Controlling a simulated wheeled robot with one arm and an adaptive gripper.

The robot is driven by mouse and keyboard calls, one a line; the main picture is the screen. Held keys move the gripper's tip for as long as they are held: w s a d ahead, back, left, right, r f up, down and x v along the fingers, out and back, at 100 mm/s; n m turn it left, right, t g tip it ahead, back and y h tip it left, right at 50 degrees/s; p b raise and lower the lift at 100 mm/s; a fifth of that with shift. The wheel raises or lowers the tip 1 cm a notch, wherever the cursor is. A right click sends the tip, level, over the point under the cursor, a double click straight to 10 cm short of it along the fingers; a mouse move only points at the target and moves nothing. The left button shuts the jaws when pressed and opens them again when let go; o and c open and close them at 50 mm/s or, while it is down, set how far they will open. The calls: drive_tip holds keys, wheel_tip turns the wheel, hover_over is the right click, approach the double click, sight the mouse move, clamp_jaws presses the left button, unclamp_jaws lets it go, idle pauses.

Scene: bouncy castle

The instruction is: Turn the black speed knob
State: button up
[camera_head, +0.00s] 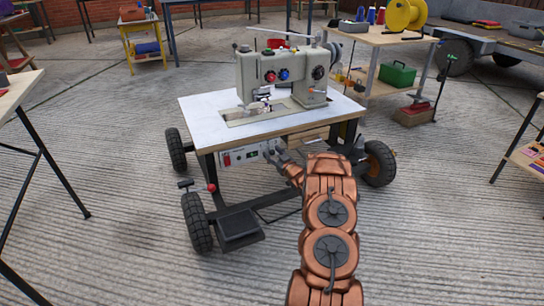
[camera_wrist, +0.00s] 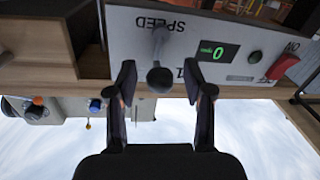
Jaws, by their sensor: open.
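The black speed knob (camera_wrist: 159,76) is on the white control panel (camera_wrist: 183,50) under the sewing table, near the "SPEED" lettering, which looks upside down in the wrist view. A grey stem-like shape runs from it toward the lettering. The display (camera_wrist: 217,51) reads a green 0. My gripper (camera_wrist: 159,82) is open, one finger on each side of the knob, with a visible gap on both sides. Whether the fingertips reach fully around its depth I cannot tell. In the head view my gripper (camera_head: 279,157) is at the panel's right end and hides the knob.
The sewing machine (camera_head: 285,80) stands on the white tabletop (camera_head: 208,112) above. A red-tipped lever (camera_head: 211,187) and a pedal (camera_head: 238,224) are below left.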

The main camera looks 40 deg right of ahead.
drive_tip(key=shift+w+d, duration=0.1)
drive_tip(key=shift+w, duration=0.25)
clamp_jaws()
idle(0.3)
